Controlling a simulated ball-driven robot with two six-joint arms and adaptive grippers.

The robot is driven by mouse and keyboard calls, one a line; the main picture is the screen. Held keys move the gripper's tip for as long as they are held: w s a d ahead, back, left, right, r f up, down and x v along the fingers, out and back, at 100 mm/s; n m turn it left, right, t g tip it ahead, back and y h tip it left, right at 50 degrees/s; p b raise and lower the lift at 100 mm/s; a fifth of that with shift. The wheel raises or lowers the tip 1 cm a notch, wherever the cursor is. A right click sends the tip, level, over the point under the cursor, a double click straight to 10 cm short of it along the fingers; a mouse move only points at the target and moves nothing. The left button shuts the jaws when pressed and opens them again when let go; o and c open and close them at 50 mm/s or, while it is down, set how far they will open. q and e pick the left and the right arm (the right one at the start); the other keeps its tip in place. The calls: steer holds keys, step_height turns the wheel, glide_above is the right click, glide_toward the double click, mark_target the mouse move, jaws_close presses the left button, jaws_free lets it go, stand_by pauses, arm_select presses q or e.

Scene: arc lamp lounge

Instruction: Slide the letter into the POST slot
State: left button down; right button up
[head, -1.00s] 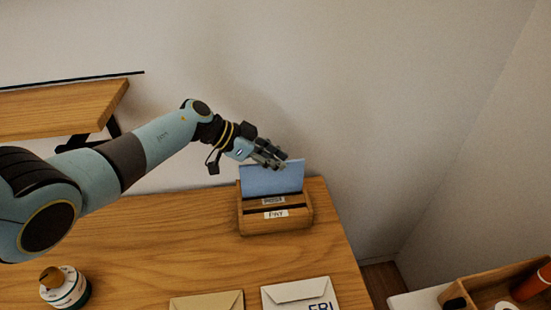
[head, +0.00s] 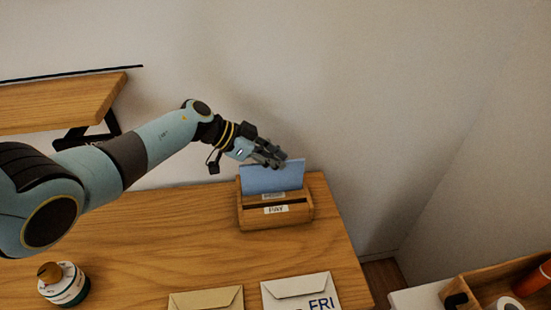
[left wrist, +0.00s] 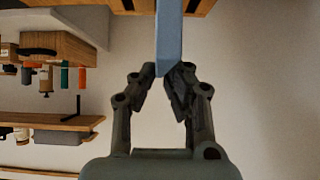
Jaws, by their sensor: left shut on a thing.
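A light blue letter (head: 272,178) stands upright in the rear part of the wooden letter holder (head: 290,222), at the back right of the table. The holder's front slot carries a label (head: 275,209) that seems to read PAY; the label behind it (head: 273,195) is too small to read. My left gripper (head: 279,163) is shut on the letter's top edge. In the left wrist view the letter (left wrist: 168,40) runs edge-on between the fingertips (left wrist: 164,72). How deep the letter sits is hidden by the holder's front. My right gripper is not in view.
A tan envelope (head: 206,300) and a white envelope marked FRI (head: 300,289) lie at the table's front. A wooden tray (head: 480,288) is at the lower right. The wall is close behind the holder.

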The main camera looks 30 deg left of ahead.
mark_target(251, 165)
arm_select(q)
steer(key=shift+f+b, duration=0.45)
steer(key=shift+f, duration=0.25)
steer(key=c, duration=1.3)
jaws_free()
steer(key=shift+c, duration=0.2)
steer(key=v, duration=0.7)
steer(key=shift+s+a+r, duration=0.15)
steer(key=shift+a, duration=0.05)
